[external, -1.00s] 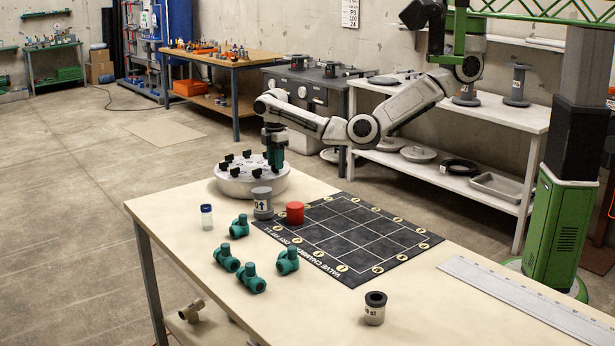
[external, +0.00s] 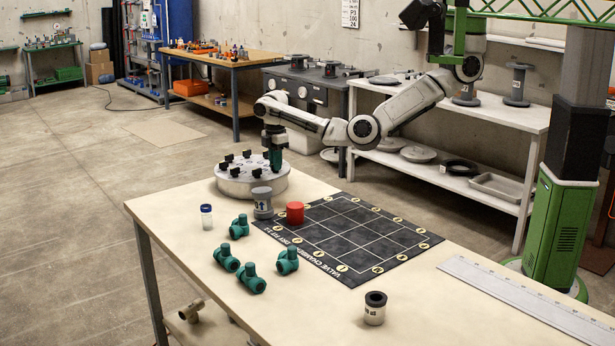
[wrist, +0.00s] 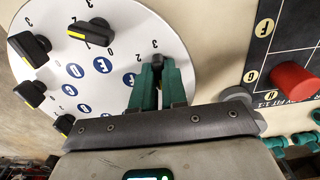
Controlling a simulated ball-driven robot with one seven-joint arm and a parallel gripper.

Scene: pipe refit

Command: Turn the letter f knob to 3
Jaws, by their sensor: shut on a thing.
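A round white dial plate (external: 240,188) stands at the far left end of the table, with several black knobs on top. In the wrist view, the plate (wrist: 120,55) carries blue letter discs, white numerals' places marked in dark print, and knobs with yellow marks. My gripper (wrist: 159,82) points down over the plate's right side, its green fingers shut around a black knob (wrist: 158,61). A numeral 3 is printed just above that knob. The fingers partly cover the knob and the disc beside it, so I cannot read its letter surely. My gripper (external: 274,158) also shows in the external view.
A grey cylinder (external: 262,203) and a red cylinder (external: 295,213) stand close to the plate, near the black grid mat (external: 349,272). Several green pipe fittings (external: 287,261) and a blue-capped vial (external: 206,217) lie or stand along the table's left side.

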